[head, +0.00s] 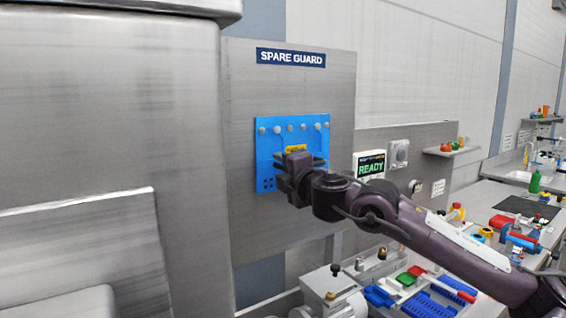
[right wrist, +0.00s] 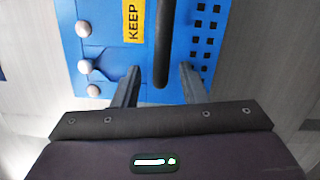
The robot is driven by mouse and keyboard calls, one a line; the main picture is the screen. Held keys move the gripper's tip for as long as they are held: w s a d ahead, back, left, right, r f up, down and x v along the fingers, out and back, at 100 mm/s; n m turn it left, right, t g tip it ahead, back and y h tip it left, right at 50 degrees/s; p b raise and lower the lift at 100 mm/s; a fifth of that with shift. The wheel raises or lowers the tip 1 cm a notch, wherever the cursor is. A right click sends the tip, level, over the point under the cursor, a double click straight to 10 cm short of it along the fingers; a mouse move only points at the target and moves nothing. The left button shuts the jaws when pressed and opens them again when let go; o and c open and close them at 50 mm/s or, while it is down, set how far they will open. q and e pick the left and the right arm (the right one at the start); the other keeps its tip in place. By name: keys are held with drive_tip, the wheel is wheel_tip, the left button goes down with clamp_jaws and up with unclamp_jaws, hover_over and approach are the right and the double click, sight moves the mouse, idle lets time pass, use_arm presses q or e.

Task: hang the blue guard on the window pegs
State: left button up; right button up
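The blue guard (head: 266,140) hangs flat on a grey panel under a "SPARE GUARD" sign, with a row of several pale round pegs along its upper part. It carries a yellow label and a dark bar handle. My right gripper (head: 290,170) is in front of it, hiding part of its lower half. In the right wrist view the guard (right wrist: 190,15) fills the upper middle. The black handle (right wrist: 162,45) lies between the two spread fingers of my right gripper (right wrist: 158,88), with gaps on both sides. My left gripper is out of view. I cannot make out the window pegs.
A large grey metal housing (head: 110,110) fills the left side. Right of the sign panel (head: 290,90) is a box reading "READY" (head: 370,166). A bench (head: 470,200) with tools and coloured parts runs along the right. Blue trays (head: 430,305) lie below my right arm.

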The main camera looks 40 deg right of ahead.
clamp_jaws()
drive_tip(key=shift+b, duration=0.3)
drive_tip(key=shift+s+r, duration=0.1)
drive_tip(key=shift+r, duration=0.05)
idle(0.6)
drive_tip(key=shift+r+p, duration=1.7)
drive_tip(key=shift+r, duration=0.25)
drive_tip(key=shift+r, duration=0.2)
drive_tip(key=shift+s, duration=0.1)
drive_tip(key=shift+s+a+b, duration=0.1)
drive_tip(key=shift+s+b, duration=0.55)
drive_tip(key=shift+b, duration=0.35)
drive_tip(key=shift+s+b, duration=0.25)
drive_tip(key=shift+b, duration=0.1)
